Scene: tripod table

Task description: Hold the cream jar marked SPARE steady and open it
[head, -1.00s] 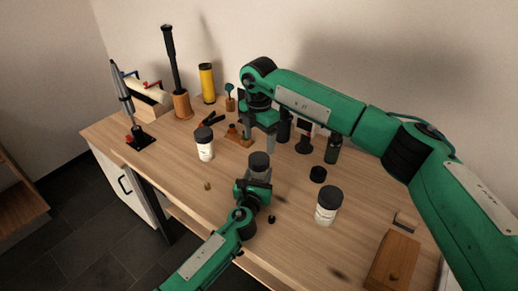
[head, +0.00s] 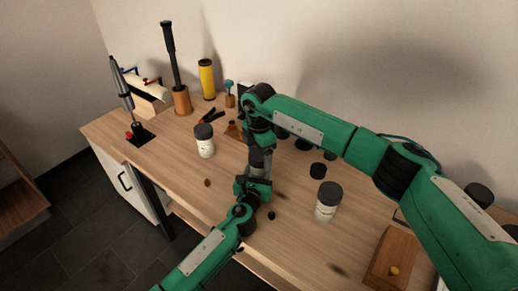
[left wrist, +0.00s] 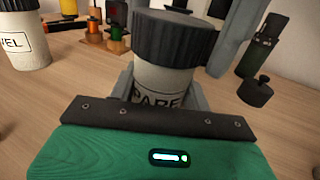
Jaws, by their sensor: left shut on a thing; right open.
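The cream jar (left wrist: 158,84) stands upright in the left wrist view, with "PARE" readable on its label and a dark ribbed lid (left wrist: 176,40) on top. My left gripper (head: 256,176) is shut around the jar's body. My right gripper (head: 258,138) is directly above the jar in the head view, pointing down and open. In the left wrist view its grey fingers stand on either side of the lid; I cannot tell whether they touch it. In the head view the arms hide most of the jar and its lid.
Other white jars with dark lids stand to the left (head: 205,142) and right (head: 327,203). A short black round piece (head: 318,170) lies at the right. A wooden box (head: 391,260) is at the front right.

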